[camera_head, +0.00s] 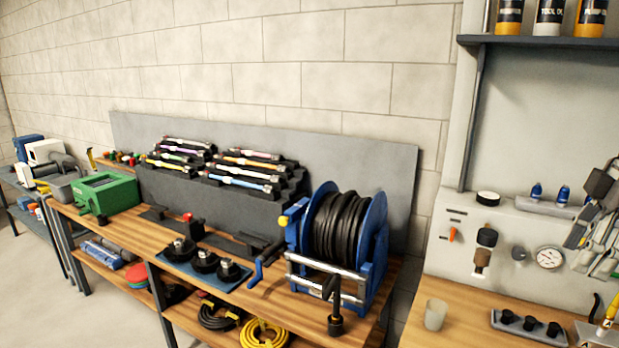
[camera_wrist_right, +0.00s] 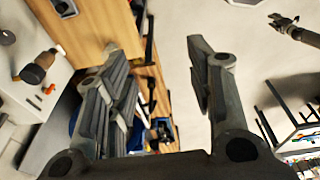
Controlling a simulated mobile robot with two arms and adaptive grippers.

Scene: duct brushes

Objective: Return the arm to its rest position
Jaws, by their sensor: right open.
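My right gripper (camera_head: 592,235) shows at the right edge of the head view, in front of the grey wall panel and above the right wooden bench. In the right wrist view its two dark fingers (camera_wrist_right: 160,95) stand wide apart with nothing between them. It appears to touch nothing. A dark jointed shape over the floor at the top right of the wrist view looks like my left gripper (camera_wrist_right: 283,22); it is too small to tell its jaws. The left arm does not show in the head view.
A blue hose reel (camera_head: 375,245) stands on the left wooden bench, beside a black rack (camera_head: 240,207) of brushes and a green box (camera_head: 105,193). The right bench (camera_head: 455,320) holds a cup (camera_head: 435,314) and a tray (camera_head: 527,328). A shelf (camera_head: 540,42) with bottles is above.

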